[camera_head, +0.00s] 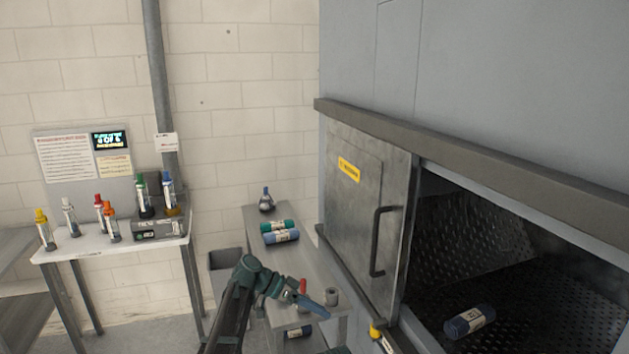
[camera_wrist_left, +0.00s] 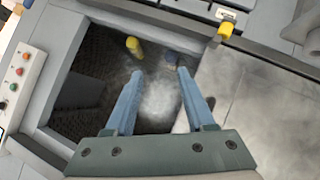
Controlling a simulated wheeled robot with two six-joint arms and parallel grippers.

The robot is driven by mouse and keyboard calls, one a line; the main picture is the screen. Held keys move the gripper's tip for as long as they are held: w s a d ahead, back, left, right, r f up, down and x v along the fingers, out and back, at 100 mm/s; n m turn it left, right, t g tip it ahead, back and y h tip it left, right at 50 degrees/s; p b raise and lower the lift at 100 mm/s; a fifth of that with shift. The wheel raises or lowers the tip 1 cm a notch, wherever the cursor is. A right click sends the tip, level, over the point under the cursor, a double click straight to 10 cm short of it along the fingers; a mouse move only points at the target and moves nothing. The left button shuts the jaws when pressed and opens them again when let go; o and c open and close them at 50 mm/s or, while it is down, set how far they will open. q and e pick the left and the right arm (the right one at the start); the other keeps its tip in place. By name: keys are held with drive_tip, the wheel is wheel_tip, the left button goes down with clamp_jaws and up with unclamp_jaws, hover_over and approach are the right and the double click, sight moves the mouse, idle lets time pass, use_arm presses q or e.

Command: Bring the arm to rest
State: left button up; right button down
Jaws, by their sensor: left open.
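My left arm (camera_head: 240,290) reaches in from the lower part of the head view, bent at a teal joint. My left gripper (camera_head: 325,304) is over the grey side table, left of the washer. In the left wrist view its two blue fingers (camera_wrist_left: 160,74) are spread apart with nothing held between them. Beyond them is a dark recess with a yellow item (camera_wrist_left: 134,47) near its top. My right gripper is in neither view.
The grey washer's door (camera_head: 365,195) stands beside an open chamber holding a blue roll (camera_head: 469,322). A white table (camera_head: 75,250) with several bottles is at left.

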use_arm(q)
drive_tip(key=s+d+f+n+y+b, duration=0.2)
drive_tip(key=s+f+n+y, duration=0.15)
drive_tip(key=s+f, duration=0.7)
drive_tip(key=s+a+f+n+y+b, duration=0.1)
drive_tip(key=s+a+f+n+y, duration=0.1)
drive_tip(key=s, duration=0.6)
drive_tip(key=s+a+f+n+y+b, duration=0.2)
drive_tip(key=s+a+f+n+y, duration=0.1)
drive_tip(key=s+a+y, duration=0.4)
drive_tip(key=shift+s+f+t, duration=0.3)
drive_tip(key=shift+s+f, duration=0.2)
drive_tip(key=shift+s, duration=0.55)
idle(0.6)
